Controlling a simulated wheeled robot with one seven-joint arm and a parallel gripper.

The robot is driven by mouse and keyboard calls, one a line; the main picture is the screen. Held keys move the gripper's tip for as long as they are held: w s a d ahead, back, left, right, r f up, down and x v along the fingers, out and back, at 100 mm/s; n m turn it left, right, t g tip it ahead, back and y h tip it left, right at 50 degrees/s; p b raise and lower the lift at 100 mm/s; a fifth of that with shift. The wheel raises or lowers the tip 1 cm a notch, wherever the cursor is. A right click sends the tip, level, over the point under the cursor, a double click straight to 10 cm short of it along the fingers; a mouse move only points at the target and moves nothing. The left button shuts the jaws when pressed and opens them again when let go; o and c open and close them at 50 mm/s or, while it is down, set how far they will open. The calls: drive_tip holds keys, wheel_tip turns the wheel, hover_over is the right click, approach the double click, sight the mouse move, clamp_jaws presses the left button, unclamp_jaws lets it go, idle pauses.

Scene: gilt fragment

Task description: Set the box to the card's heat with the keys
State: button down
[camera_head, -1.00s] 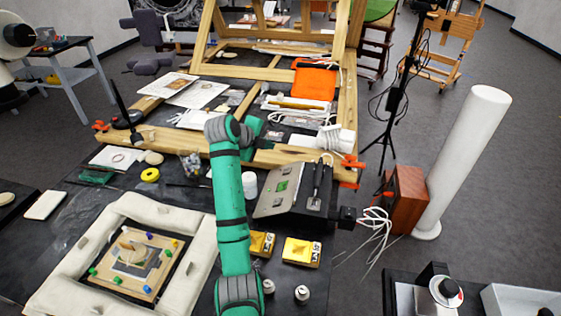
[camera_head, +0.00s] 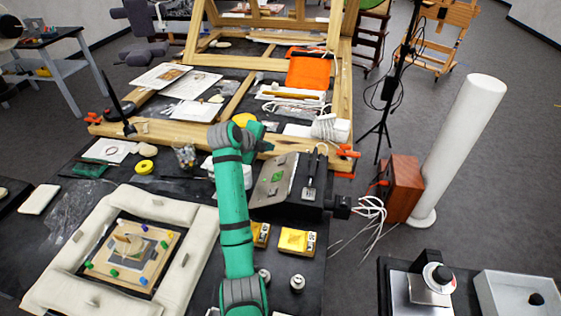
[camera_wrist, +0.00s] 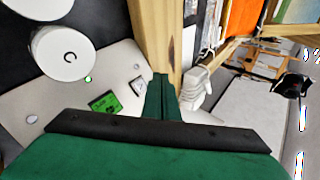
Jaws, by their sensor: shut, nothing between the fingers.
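The box (camera_head: 268,191) is a grey unit with a sloped panel, right of my arm in the head view. In the wrist view its pale panel (camera_wrist: 60,105) shows a small green display (camera_wrist: 104,103), a green light and a key with a triangle (camera_wrist: 138,86). The display's digits are too small to read. My gripper (camera_wrist: 163,82) is shut and empty, its tips close beside the triangle key; contact cannot be told.
A white round lid marked C (camera_wrist: 62,53) stands by the panel in the wrist view. A wooden frame beam (camera_head: 165,133) runs behind the box. A soldering-type tool (camera_head: 311,180) rests on the box's right.

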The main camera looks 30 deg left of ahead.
sight(282, 161)
drive_tip(key=shift+w+d+f, duration=0.2)
drive_tip(key=shift+d+f, duration=0.25)
drive_tip(key=shift+f, duration=0.3)
drive_tip(key=shift+w+d+f, duration=0.15)
drive_tip(key=shift+d+f, duration=0.3)
drive_tip(key=shift+f, duration=0.25)
drive_tip(key=shift+d, duration=0.1)
drive_tip(key=shift+d, duration=0.1)
drive_tip(key=shift+s+a, duration=0.1)
drive_tip(key=shift+a, duration=0.15)
drive_tip(key=shift+d, duration=0.15)
drive_tip(key=shift+w, duration=0.2)
